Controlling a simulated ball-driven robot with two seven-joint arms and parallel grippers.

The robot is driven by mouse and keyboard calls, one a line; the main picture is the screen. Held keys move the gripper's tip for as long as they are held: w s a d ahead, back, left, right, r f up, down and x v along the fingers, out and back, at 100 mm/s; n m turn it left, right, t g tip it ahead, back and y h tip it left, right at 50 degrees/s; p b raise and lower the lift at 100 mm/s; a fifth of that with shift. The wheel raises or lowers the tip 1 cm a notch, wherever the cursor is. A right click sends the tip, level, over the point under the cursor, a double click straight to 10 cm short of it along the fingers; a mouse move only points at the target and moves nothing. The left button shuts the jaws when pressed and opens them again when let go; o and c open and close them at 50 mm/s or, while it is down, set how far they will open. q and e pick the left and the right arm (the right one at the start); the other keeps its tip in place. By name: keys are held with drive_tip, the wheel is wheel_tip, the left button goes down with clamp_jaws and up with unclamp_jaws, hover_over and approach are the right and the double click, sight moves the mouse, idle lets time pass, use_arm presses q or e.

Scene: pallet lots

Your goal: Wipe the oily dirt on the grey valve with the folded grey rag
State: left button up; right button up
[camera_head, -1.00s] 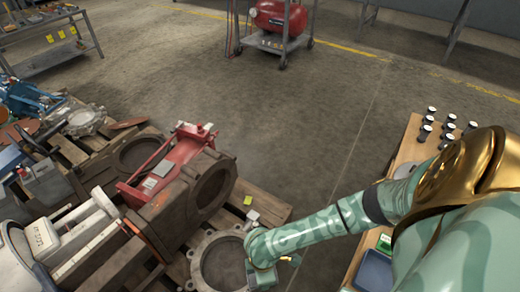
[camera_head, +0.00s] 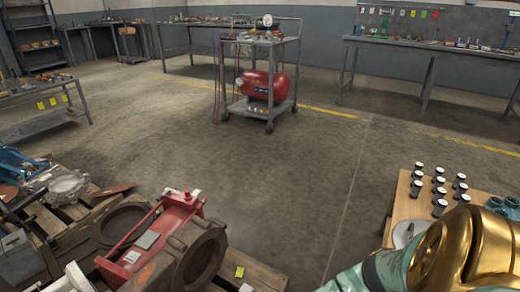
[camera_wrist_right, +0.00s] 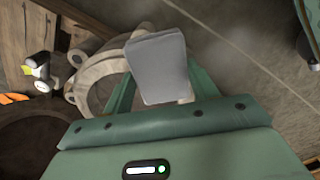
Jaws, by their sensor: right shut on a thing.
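The folded grey rag (camera_wrist_right: 157,66) shows in the right wrist view as a flat light-grey block. My right gripper (camera_wrist_right: 155,90) is shut on it, with a green finger on either side. A grey ring-shaped body (camera_wrist_right: 92,85), which looks like the valve, lies behind and to the left of the rag in that view. The rag covers part of it, and I cannot tell whether they touch. I cannot make out oily dirt on it. In the head view this ring and my right gripper are below the picture; only my right arm shows. My left gripper is in neither view.
A red-framed machine part (camera_head: 165,235) and brown housings (camera_head: 200,255) crowd the pallet at lower left. A wooden table (camera_head: 405,205) with several black-and-white pieces stands at right. A trolley with a red tank (camera_head: 262,86) stands at the back. The floor between is clear.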

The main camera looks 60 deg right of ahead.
drive_tip(key=shift+f+b, duration=0.45)
drive_tip(key=shift+f, duration=0.55)
drive_tip(key=shift+w+a+r, duration=0.15)
drive_tip(key=shift+w, duration=1.85)
drive_tip(key=shift+p, duration=0.3)
drive_tip(key=shift+s+r+p, duration=0.1)
drive_tip(key=shift+s+p, duration=1)
drive_tip(key=shift+s, duration=0.9)
drive_tip(key=shift+s+a+f+p, duration=0.1)
drive_tip(key=shift+a+f+p, duration=0.1)
drive_tip(key=shift+a, duration=0.45)
drive_tip(key=shift+s+a+f+p, duration=0.1)
drive_tip(key=shift+a+p, duration=0.1)
drive_tip(key=shift+a, duration=0.4)
drive_tip(key=shift+w+a, duration=0.15)
drive_tip(key=shift+w, duration=1.85)
drive_tip(key=shift+c, duration=0.3)
